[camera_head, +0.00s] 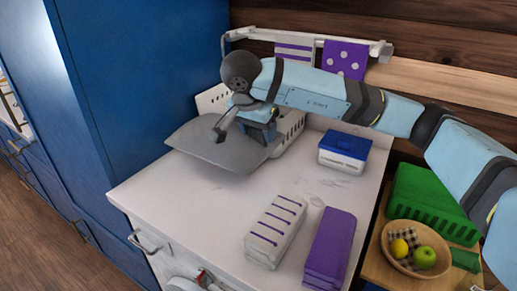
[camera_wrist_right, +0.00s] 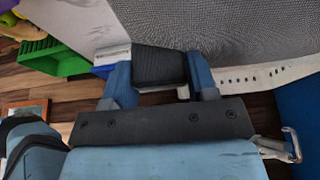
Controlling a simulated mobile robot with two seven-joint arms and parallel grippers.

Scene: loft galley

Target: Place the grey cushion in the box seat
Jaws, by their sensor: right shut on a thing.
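The grey cushion (camera_head: 222,145) is a flat, slightly tilted slab over the back left of the white worktop in the head view. Its woven grey surface fills the top of the right wrist view (camera_wrist_right: 240,25). My right gripper (camera_head: 250,118) is at the cushion's back right edge. In the right wrist view its two blue fingers (camera_wrist_right: 160,80) are closed on a dark strip (camera_wrist_right: 160,62) at the cushion's edge. I cannot tell whether the cushion touches the worktop. I cannot make out a box seat. My left gripper is not in view.
A white perforated basket (camera_head: 292,132) stands behind the cushion. A blue-lidded box (camera_head: 345,150), a striped folded cloth (camera_head: 275,230) and a purple one (camera_head: 330,250) are on the white worktop (camera_head: 190,215). A tall blue cabinet (camera_head: 130,90) borders the left. A fruit bowl (camera_head: 405,262) and green crate (camera_head: 425,205) are right.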

